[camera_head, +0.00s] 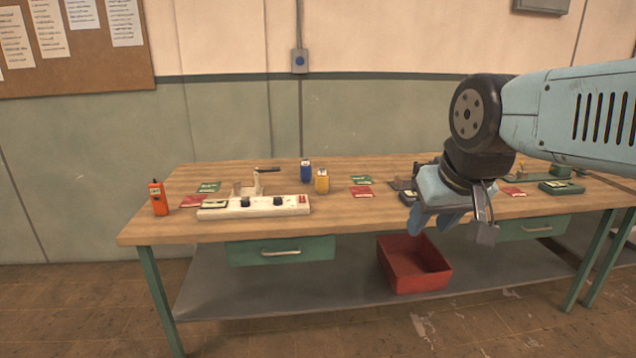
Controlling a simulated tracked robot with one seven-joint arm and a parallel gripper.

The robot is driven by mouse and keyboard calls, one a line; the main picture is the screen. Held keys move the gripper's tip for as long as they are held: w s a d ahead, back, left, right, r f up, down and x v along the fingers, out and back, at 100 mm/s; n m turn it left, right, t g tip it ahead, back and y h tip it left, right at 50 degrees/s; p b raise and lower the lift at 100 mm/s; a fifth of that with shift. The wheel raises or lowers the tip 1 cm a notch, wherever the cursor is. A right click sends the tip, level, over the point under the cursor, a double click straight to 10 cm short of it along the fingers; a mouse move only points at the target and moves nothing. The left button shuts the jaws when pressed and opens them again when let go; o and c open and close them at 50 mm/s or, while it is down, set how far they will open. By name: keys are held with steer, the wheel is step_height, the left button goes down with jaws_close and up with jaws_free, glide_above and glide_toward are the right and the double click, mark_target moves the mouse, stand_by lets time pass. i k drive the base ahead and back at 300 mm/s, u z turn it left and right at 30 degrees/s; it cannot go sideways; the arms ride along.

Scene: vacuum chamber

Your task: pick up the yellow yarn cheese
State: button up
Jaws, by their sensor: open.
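The yellow yarn cheese (322,182) stands upright on the wooden bench top, a little right of the white instrument. It is a small yellow cylinder with a pale top. My gripper (434,220) hangs to its right, near the bench's front edge and well apart from it. The gripper points down, is open and holds nothing that I can see. My arm hides part of the bench's right side.
A blue cylinder (306,171) stands close behind and left of the yellow one. The white instrument (254,207) lies left, with an orange handheld device (158,198) beyond it. Red and green cards lie about. A red bin (414,281) sits on the lower shelf.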

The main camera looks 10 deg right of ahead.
mark_target(321, 178)
steer(key=z, duration=0.2)
steer(key=i, duration=0.6)
steer(key=z, duration=0.4)
steer(key=i, duration=1.45)
steer(key=u, duration=0.15)
